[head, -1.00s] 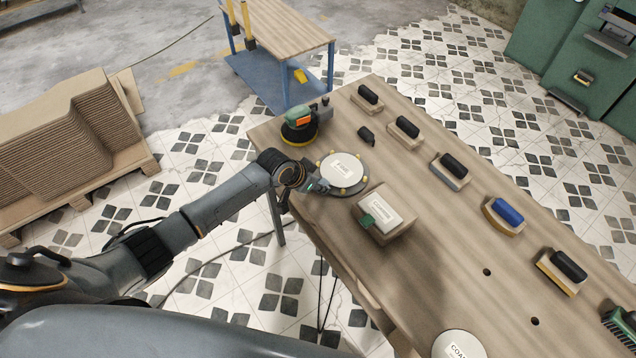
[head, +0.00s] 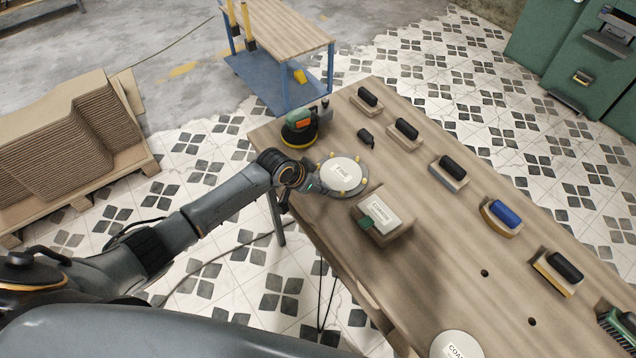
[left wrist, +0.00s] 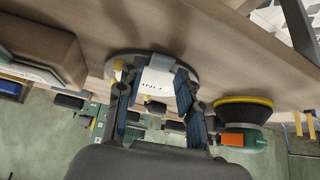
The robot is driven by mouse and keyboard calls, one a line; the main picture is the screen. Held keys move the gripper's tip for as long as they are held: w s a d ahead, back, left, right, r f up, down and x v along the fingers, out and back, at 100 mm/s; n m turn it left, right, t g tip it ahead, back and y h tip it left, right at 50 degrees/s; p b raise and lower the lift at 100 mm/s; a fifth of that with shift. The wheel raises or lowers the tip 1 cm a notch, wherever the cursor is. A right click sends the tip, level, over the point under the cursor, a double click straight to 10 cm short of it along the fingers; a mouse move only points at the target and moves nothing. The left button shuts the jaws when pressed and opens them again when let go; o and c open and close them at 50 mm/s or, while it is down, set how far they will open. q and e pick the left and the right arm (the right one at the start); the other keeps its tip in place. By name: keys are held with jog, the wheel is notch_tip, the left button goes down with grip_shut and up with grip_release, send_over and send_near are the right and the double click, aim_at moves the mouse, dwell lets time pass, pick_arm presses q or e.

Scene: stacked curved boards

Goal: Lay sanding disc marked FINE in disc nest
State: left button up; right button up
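The white sanding disc marked FINE (head: 341,172) lies in the round grey disc nest (head: 359,188) near the table's left edge, ringed by yellow pegs. It looks flat and inside the pegs. My left gripper (head: 318,187) is at the disc's near-left edge, low over the nest. In the left wrist view the two dark fingers (left wrist: 155,100) stand apart, with the disc's label (left wrist: 157,80) showing between and beyond them. Whether a fingertip still touches the disc is hidden. My right gripper is not in view.
A wooden block with a white label and green tab (head: 384,216) stands right beside the nest. An orange-green sander (head: 299,127) stands behind it. Several sanding blocks line the far side. A disc marked COARSE (head: 457,346) is at the bottom.

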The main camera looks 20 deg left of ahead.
pick_arm(q)
jog(key=shift+o, duration=0.4)
jog(key=v, duration=1.2)
jog(key=shift+s+d, duration=0.1)
